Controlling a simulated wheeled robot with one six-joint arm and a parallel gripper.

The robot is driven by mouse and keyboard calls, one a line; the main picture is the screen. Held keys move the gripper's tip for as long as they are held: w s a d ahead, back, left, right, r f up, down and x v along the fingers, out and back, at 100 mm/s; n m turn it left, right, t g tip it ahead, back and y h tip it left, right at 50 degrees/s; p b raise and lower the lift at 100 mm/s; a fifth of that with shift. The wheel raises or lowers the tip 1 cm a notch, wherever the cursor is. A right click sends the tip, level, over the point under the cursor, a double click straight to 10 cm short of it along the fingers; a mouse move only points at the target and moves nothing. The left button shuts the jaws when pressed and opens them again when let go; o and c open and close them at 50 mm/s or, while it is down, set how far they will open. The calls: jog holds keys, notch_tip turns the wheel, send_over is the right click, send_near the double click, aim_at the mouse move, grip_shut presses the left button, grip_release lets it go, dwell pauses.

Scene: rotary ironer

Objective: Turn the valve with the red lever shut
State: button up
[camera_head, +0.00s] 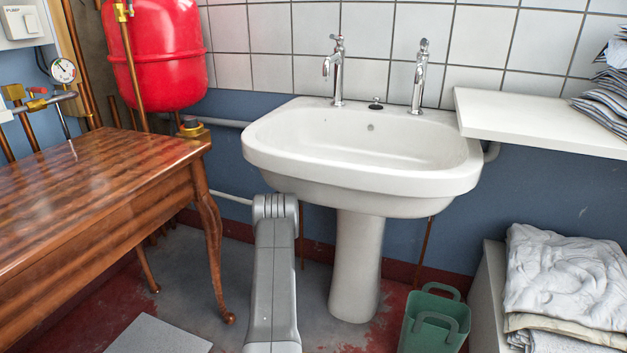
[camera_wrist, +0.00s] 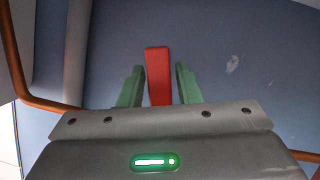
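In the wrist view, a red lever (camera_wrist: 158,74) stands upright in the picture between the two green fingers of my gripper (camera_wrist: 159,72). A narrow gap shows on each side of the lever, so the gripper looks open around it, not clamped. The lever's pivot and valve body are hidden. In the head view, my arm reaches up to the front edge of the basin, and the gripper is out of sight. A small red handle (camera_head: 37,91) shows by the pipes at the far left; I cannot tell whether it belongs to another valve.
The white sink (camera_head: 365,180) on its pedestal (camera_head: 355,265) stands before my arm. A wooden table (camera_head: 80,210) is at left, a green bucket (camera_head: 425,325) at lower right. In the wrist view, a copper pipe (camera_wrist: 22,85) bends at left before the blue wall (camera_wrist: 235,40).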

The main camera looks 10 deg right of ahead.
grip_shut()
jog(key=shift+s+d+f+m+g+y, duration=0.1)
jog(key=shift+f+m+g+y, duration=0.1)
jog(key=shift+f+m, duration=0.4)
jog(key=shift+f+m+g+y, duration=0.2)
jog(key=shift+f+m, duration=0.05)
jog(key=shift+m, duration=0.55)
jog(key=shift+o, duration=1.7)
grip_release()
jog(key=p+v, duration=0.4)
jog(key=v, duration=0.9)
jog(key=shift+s+a, duration=0.3)
